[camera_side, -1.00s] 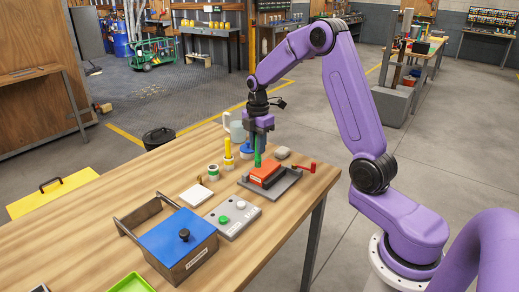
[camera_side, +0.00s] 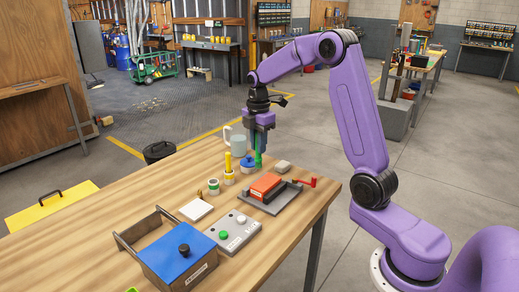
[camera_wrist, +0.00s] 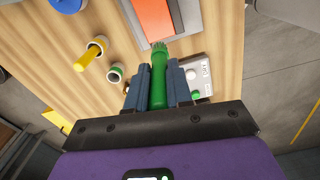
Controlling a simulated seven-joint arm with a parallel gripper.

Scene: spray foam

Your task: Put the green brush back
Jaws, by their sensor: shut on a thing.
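The green brush (camera_side: 258,159) is held upright in my gripper (camera_side: 257,145), between the two finger pads. The wrist view shows the brush (camera_wrist: 158,80) gripped along its handle, bristle end beyond the fingertips. It is above the table behind the orange-red block; its exact height is hard to tell. A white holder with a green ring (camera_side: 213,186) stands to the left and nearer the camera, and looks empty. It also shows left of the fingers in the wrist view (camera_wrist: 116,72).
A blue-ringed holder (camera_side: 248,167) is close beside the brush. The orange-red block (camera_side: 264,186) lies in a grey tray (camera_side: 285,200).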

